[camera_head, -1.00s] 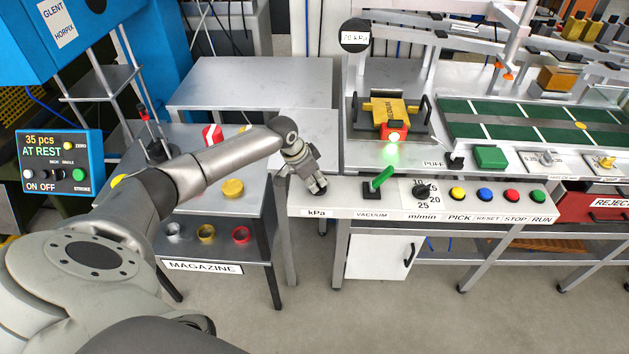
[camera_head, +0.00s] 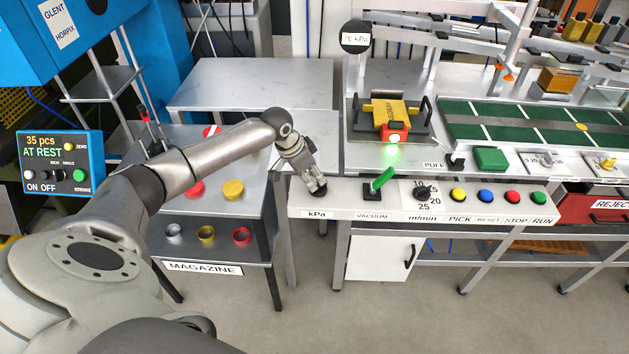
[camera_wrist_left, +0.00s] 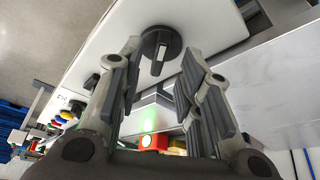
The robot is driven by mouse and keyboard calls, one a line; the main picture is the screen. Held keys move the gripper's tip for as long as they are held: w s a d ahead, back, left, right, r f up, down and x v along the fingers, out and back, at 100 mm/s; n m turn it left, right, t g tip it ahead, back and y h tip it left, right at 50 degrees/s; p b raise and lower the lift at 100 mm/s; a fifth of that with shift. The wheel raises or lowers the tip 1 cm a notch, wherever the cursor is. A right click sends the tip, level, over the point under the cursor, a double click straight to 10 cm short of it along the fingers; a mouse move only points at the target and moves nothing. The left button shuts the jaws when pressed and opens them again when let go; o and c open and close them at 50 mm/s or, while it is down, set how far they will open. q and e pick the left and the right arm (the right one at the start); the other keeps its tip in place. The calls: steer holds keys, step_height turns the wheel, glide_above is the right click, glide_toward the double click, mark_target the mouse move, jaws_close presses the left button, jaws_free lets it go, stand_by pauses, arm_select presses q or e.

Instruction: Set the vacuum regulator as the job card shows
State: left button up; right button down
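The vacuum regulator is a dark round knob with a pale pointer bar, in the left wrist view (camera_wrist_left: 160,50). It sits on the white panel between and beyond my fingers. In the head view my left gripper (camera_head: 316,183) is over the panel just above the kPa label (camera_head: 317,214) and hides most of the knob. In the left wrist view its two fingers (camera_wrist_left: 160,85) are spread apart with nothing between them; contact with the knob cannot be told. A round dark gauge with a white kPa readout (camera_head: 355,37) hangs above; its number is hard to read. My right gripper is out of view.
Right of the knob are a green vacuum lever (camera_head: 381,179), an m/min dial (camera_head: 423,192) and several coloured buttons (camera_head: 484,195). The magazine stand (camera_head: 258,236) is left, the conveyor (camera_head: 530,119) right.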

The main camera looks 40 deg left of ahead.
arm_select(q)
steer(key=v, duration=0.8)
steer(key=shift+r, duration=0.35)
steer(key=shift+s, duration=0.15)
